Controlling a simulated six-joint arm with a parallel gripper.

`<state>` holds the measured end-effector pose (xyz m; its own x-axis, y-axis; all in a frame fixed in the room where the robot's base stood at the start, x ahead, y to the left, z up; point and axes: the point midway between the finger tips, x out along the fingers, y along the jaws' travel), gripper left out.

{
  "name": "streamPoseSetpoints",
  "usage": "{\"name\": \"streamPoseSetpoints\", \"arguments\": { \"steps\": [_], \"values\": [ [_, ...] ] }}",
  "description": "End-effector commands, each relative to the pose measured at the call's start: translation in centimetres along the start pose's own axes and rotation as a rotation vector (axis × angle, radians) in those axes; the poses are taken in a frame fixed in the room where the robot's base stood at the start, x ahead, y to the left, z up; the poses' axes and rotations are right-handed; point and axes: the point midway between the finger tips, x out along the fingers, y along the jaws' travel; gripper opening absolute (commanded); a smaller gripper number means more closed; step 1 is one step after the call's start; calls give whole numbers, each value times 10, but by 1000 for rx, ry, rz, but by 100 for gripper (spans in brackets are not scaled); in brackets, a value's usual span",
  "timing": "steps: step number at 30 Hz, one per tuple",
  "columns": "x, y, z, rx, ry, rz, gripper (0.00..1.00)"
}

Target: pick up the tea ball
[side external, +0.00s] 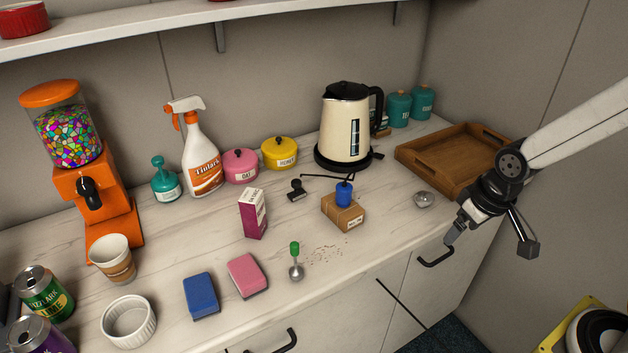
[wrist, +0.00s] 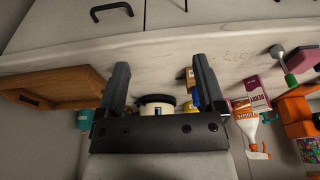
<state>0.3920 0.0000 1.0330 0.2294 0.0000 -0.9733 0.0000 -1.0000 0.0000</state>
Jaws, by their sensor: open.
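The tea ball appears to be the small silvery round thing (side external: 424,199) on the counter, in front of the wooden tray in the side external view. I cannot make it out in the wrist view, where my gripper may hide it. My gripper (side external: 490,243) hangs to the right of it, out past the counter's front edge and apart from it. Its two fingers are spread wide with nothing between them. The wrist view also shows the open fingers (wrist: 163,75), pointing toward the cabinet front.
The wooden tray (side external: 410,155) stands behind the tea ball. The cream kettle (side external: 340,125) and a cardboard box (side external: 335,213) with a blue thing on it stand to its left. A green-handled scoop (side external: 296,262) lies near the front. Counter around the tea ball is clear.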

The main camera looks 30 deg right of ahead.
Motion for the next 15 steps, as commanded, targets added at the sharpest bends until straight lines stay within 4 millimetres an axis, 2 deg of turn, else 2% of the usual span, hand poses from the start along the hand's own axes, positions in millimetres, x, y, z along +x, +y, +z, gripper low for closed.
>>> {"name": "streamPoseSetpoints", "arguments": {
  "steps": [15],
  "values": [
    [3,-3,-5,-17,23,-1,67]
  ]
}}
